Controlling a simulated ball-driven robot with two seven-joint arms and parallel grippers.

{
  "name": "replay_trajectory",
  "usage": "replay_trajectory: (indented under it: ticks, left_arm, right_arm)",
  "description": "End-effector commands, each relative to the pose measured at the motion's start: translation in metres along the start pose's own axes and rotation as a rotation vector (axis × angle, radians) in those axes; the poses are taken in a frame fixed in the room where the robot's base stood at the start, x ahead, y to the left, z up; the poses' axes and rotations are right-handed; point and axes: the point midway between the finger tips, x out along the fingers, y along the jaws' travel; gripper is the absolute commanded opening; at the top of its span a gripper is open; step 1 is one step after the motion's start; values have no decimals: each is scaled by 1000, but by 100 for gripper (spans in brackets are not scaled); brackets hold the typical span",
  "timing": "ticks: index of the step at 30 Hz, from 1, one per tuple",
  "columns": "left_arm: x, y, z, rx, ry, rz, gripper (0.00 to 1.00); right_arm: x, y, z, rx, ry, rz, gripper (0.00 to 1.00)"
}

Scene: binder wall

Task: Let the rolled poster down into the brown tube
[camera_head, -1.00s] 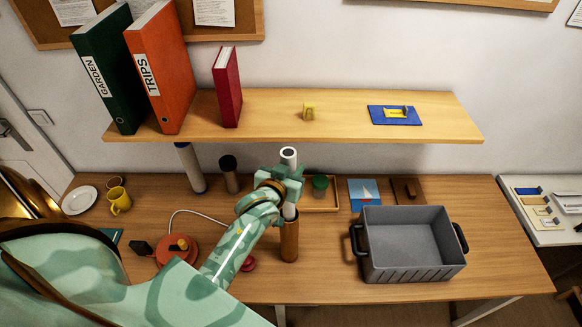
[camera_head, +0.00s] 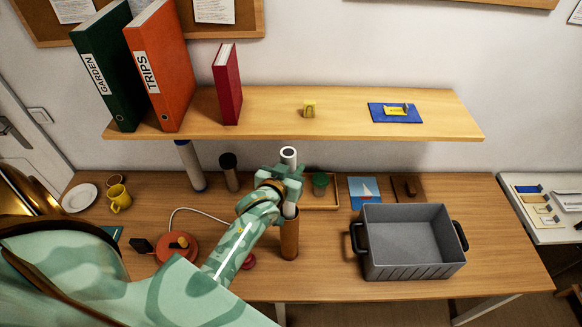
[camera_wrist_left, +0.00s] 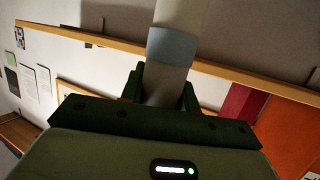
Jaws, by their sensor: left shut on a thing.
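The rolled poster (camera_head: 289,156) is a white roll standing upright in the head view. My left gripper (camera_head: 287,182) is shut around it below its top end. In the left wrist view the poster (camera_wrist_left: 166,80) with a blue-grey band runs between my left gripper's dark fingers (camera_wrist_left: 163,88). The brown tube (camera_head: 289,240) stands upright on the desk directly under the gripper. A short white stretch of poster shows between gripper and tube, meeting the tube's mouth. How far the lower end is inside is hidden. My right gripper is not in view.
A wooden shelf (camera_head: 350,122) with binders crosses behind the poster. A grey crate (camera_head: 415,240) stands to the right. A white roll (camera_head: 189,165) and a dark tube (camera_head: 230,172) stand behind left. An orange round object (camera_head: 178,247) with a cable lies left of the tube.

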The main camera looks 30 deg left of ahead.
Motion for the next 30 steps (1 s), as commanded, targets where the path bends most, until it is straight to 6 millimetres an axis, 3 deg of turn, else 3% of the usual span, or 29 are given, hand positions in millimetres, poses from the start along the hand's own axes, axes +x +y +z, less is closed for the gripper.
replay_trajectory:
  ticks: [20, 21, 23, 30]
  left_arm:
    - [3, 0, 8, 0, 1, 0, 0]
    - [3, 0, 8, 0, 1, 0, 37]
    - [3, 0, 8, 0, 1, 0, 54]
    - [2, 0, 9, 0, 0, 0, 57]
  right_arm:
    - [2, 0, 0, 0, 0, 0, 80]
    - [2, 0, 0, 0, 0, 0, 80]
    - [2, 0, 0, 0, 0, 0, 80]
    - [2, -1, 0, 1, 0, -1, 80]
